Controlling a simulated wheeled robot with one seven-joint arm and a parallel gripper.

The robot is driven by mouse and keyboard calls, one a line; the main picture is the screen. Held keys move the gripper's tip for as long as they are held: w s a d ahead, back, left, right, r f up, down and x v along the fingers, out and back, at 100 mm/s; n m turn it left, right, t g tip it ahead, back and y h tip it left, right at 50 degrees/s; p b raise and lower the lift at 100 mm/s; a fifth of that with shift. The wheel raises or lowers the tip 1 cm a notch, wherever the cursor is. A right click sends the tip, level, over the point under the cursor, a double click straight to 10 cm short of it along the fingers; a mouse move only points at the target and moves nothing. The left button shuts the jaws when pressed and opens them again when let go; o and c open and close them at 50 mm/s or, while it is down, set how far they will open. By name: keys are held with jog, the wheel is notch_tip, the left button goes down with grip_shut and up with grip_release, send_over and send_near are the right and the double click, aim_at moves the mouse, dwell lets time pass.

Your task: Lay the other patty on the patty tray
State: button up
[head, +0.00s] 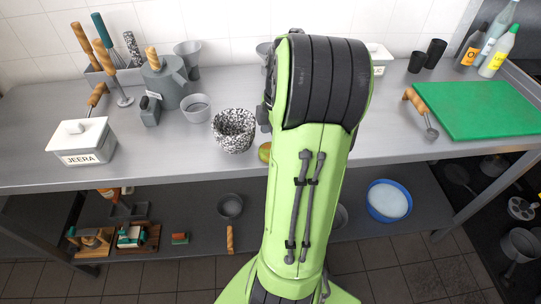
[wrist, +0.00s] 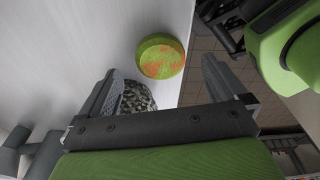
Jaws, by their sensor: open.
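A round green patty with orange patches (wrist: 161,60) lies at the edge of the steel counter in the wrist view. A green sliver of it (head: 264,152) shows beside my arm in the head view; my arm hides the rest. My gripper (wrist: 160,68) is open and empty, its two fingers apart, with the patty appearing between and just beyond their tips. I cannot tell how far above the patty it is. In the head view my gripper is hidden behind my arm. I cannot make out a patty tray in either view.
A speckled bowl (head: 234,131) stands just left of the patty, also seen behind the left finger (wrist: 138,97). A grey cup (head: 195,108), a JEERA box (head: 82,141) and a green board (head: 483,110) stand on the counter. The counter's front edge is close to the patty.

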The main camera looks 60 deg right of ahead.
notch_tip(320, 180, down, 3)
jog(key=shift+a+f+b, duration=0.15)
jog(key=shift+b, duration=0.2)
jog(key=shift+c, duration=0.4)
jog(key=c, duration=1.2)
notch_tip(320, 180, up, 10)
jog(key=p, duration=0.4)
jog(key=shift+w, duration=0.1)
